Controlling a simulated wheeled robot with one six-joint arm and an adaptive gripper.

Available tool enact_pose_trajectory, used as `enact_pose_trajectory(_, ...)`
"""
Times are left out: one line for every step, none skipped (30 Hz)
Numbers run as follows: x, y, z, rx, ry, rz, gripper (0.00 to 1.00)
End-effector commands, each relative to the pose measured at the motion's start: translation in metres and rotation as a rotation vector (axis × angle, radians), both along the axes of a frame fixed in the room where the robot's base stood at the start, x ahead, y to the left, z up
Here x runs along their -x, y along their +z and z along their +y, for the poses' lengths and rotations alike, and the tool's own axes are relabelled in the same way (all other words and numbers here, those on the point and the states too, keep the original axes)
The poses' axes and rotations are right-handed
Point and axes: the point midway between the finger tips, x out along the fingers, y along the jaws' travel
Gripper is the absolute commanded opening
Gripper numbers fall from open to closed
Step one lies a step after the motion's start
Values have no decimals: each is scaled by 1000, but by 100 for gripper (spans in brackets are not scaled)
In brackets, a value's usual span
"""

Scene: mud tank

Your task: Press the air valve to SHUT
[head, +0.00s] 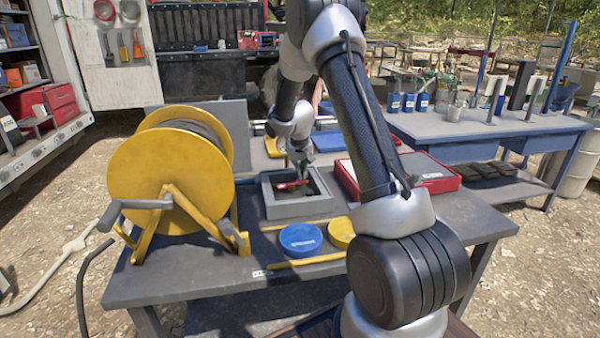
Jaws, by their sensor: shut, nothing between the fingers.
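A grey open-topped box (297,208) stands on the dark worktable, with a small red lever-like part (291,185) inside it. This looks like the air valve, but it is too small to read any OPEN or SHUT marking or to be sure of its position. My gripper (302,172) points down over the box, just above and beside the red part. It is shut and empty. I cannot tell whether its tips touch the red part.
A large yellow hose reel (165,178) stands left of the box. Blue (301,239) and yellow (341,232) round lids lie in front. A red case (432,176) lies to the right, partly behind my arm. A blue workbench (470,128) stands behind on the right.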

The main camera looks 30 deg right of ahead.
Motion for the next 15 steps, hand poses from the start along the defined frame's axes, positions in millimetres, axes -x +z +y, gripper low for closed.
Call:
enact_pose_trajectory(0,0,0,0,0,0,0)
enact_pose_trajectory(0,-1,-1,0,0,1,0)
enact_pose_trajectory(0,-1,-1,0,0,1,0)
enact_pose_trajectory(1,-1,-1,0,0,1,0)
enact_pose_trajectory(1,-1,-2,0,0,1,0)
enact_pose_trajectory(1,-2,-2,0,0,1,0)
enact_pose_trajectory(1,-2,-3,0,0,1,0)
enact_pose_trajectory(1,-3,-3,0,0,1,0)
enact_pose_trajectory(1,-3,-4,0,0,1,0)
enact_pose_trajectory(1,-4,-4,0,0,0,0)
enact_pose_trajectory(2,-5,-5,0,0,1,0)
enact_pose_trajectory(2,-5,-6,0,0,0,0)
enact_pose_trajectory(2,-6,-7,0,0,0,0)
enact_pose_trajectory(2,-7,-7,0,0,1,0)
enact_pose_trajectory(3,-8,-8,0,0,1,0)
